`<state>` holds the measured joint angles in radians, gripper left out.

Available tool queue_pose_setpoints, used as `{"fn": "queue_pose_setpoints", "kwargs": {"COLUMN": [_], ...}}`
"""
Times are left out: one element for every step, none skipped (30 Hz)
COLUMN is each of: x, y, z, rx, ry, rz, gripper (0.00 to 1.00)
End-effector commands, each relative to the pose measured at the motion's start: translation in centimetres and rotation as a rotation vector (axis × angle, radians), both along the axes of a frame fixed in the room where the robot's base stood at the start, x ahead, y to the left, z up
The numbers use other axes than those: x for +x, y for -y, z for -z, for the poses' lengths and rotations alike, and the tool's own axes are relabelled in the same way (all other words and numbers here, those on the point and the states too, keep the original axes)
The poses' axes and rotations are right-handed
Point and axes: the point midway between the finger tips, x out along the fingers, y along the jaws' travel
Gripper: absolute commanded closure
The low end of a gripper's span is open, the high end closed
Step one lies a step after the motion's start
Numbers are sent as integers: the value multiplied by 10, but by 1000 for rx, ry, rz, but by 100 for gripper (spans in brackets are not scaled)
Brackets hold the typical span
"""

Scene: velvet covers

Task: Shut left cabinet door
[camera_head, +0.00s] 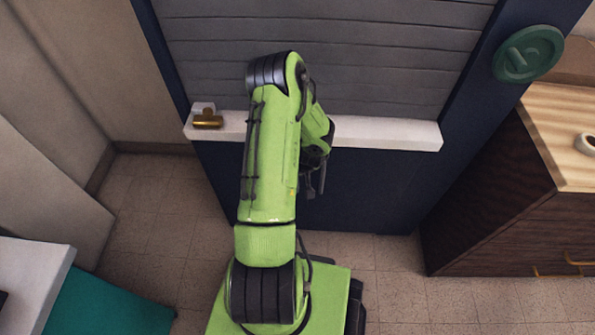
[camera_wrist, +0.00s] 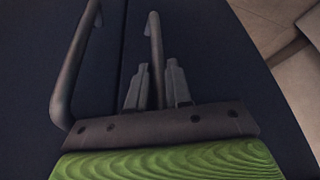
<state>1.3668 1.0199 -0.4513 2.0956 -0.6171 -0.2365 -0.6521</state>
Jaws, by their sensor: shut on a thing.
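In the wrist view two dark navy cabinet doors meet at a thin seam, one left (camera_wrist: 108,50) and one right (camera_wrist: 215,60). They look nearly flush; a small opening is hard to judge. Each has a grey bar handle, one left of the seam (camera_wrist: 72,65) and one right of it (camera_wrist: 155,40). My gripper (camera_wrist: 158,75) has its two fingers on either side of the right-hand handle and is shut on it. In the head view the navy cabinet front (camera_head: 375,190) is below a white ledge; my arm hides the handles and most of my gripper.
The white ledge (camera_head: 385,134) juts out above the doors, with a brass clip-like object (camera_head: 207,119) at its left end. A dark wooden cabinet (camera_head: 485,200) stands at right. A white surface (camera_head: 30,275) and teal cushion (camera_head: 105,305) are at lower left. Tiled floor (camera_head: 150,210) is clear between.

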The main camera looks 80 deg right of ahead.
Motion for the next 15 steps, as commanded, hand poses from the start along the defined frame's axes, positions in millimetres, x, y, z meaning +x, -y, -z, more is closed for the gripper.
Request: {"fn": "queue_pose_setpoints", "kwargs": {"x": [0,0,0,0,0,0,0,0,0,0,0,0,0,0,0], "y": [4,4,5,5,5,6,6,6,6,7,6,6,6,5,5], "z": [-1,-1,-1,-1,-1,-1,-2,-2,-2,-2,-2,-2,-2,-2,-1], "rx": [-13,-13,-15,-16,-17,-18,-19,-19,-20,-21,-19,-18,-17,-17,-17], "ry": [-2,-1,-2,-1,-2,-1,-2,-1,-1,-2,-1,-1,-2,-2,-1], "rz": [-1,-1,-1,-1,-1,-1,-1,-1,-1,-1,-1,-1,-1,-1,0], "gripper": [100,100,100,100,100,100,100,100,75,70,66,60,60,60,60]}}
